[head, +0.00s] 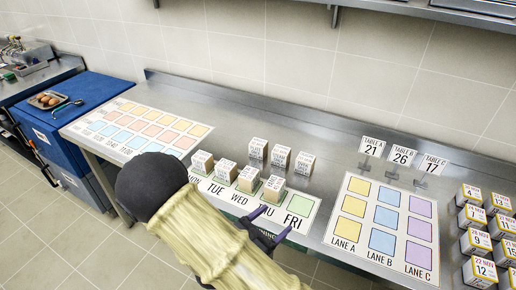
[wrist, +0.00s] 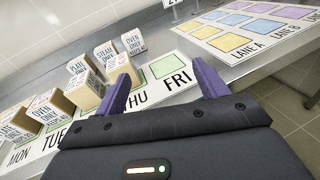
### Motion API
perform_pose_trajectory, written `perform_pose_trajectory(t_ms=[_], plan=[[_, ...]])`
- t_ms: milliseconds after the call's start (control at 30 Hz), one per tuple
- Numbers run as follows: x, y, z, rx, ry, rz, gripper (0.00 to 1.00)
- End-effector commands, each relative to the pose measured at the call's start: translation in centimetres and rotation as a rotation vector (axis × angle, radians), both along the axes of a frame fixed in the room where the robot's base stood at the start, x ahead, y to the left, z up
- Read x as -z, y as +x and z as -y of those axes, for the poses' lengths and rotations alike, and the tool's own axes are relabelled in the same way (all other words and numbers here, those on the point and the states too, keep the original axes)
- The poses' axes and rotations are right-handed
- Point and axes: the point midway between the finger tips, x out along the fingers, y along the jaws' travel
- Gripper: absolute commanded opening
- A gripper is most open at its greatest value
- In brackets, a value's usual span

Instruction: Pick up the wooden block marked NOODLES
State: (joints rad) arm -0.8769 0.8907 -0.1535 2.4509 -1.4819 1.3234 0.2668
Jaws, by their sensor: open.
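Several small wooden blocks with white printed labels stand on the steel counter. A front row stands along the weekday strip (head: 299,205), with blocks such as the rightmost one (head: 273,190), and a back row of 3 stands behind it (head: 304,163). No label can be read as NOODLES; in the wrist view some labels read ONLY, such as the one on a block (wrist: 85,88). My gripper (head: 271,224) is open and empty over the strip's front edge, near THU and FRI. In the wrist view its purple fingers (wrist: 162,72) are spread, the left one close to a block.
A board of coloured squares with LANE labels (head: 346,226) lies to the right, with table cards (head: 403,157) behind it. Labelled boxes (head: 480,270) crowd the far right. Another board of coloured squares (head: 127,104) lies left. The FRI square is empty.

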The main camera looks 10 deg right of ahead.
Motion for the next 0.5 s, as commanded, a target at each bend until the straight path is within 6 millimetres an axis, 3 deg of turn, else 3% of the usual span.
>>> perform_pose_trajectory(t_ms=[100, 200, 400, 500], plan=[[-1.8, -2.9, 4.3, 0.295, 0.171, 0.005, 0.72], [-2.4, -6.0, 6.5, 0.546, 0.347, 0.02, 0.72], [-3.4, -10.4, 6.8, 0.98, 0.754, 0.12, 0.72], [-4.3, -11.1, 5.7, 1.159, 0.98, 0.212, 0.72]])
